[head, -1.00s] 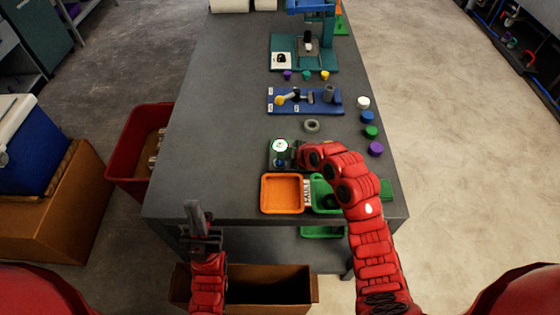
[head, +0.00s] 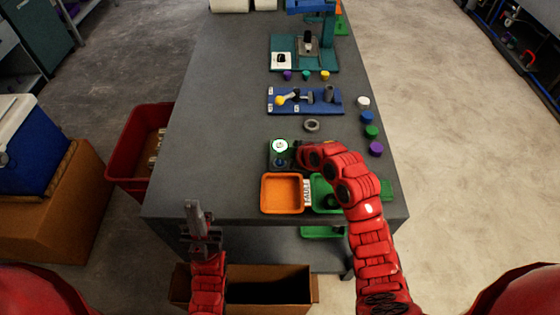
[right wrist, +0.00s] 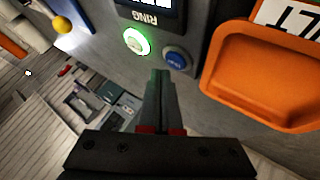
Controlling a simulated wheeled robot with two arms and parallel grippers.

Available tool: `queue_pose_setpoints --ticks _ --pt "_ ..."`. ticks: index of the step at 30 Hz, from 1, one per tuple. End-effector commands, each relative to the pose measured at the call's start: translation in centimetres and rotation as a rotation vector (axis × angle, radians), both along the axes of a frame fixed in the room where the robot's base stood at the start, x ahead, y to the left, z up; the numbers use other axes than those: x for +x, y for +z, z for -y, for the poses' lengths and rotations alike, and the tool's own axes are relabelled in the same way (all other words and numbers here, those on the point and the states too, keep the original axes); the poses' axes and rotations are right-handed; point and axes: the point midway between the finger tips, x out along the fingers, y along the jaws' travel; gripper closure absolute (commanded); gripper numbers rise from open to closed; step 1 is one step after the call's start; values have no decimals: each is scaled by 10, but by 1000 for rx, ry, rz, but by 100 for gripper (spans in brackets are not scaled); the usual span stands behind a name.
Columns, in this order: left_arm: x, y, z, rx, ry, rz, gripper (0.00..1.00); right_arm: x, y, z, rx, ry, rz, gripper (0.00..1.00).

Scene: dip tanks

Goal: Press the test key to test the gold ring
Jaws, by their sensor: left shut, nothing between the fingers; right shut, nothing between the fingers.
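The tester (head: 271,158) is a small dark box on the table, just behind the orange tray. In the right wrist view it has a screen (right wrist: 150,8), a "RING" label, a round pale disc (right wrist: 136,41) glowing green and a blue round key (right wrist: 177,58). My right gripper (right wrist: 160,74) is shut and empty, its tips close to the blue key; contact cannot be told. In the head view my right arm hides most of that gripper. I cannot make out a gold ring. My left gripper (head: 194,206) is shut and empty, in front of the table's near left corner.
An orange tray (head: 263,194) and a green tray (head: 315,200) stand at the table's near edge. A grey ring (head: 311,125) lies behind the tester. A blue fixture (head: 275,107) and several coloured caps stand further back. The table's left side is clear. A red bin (head: 125,165) stands left.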

Motion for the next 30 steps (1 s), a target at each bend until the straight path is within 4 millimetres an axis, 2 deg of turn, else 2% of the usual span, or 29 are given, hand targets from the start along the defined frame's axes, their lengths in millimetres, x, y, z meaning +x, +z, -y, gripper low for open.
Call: queue_pose_setpoints --ticks 10,30 --pt "0 -17 0 0 0 0 100 0 -9 0 1 -1 0 100" --pt "0 -20 0 0 0 0 100 0 -10 0 1 -1 0 100"
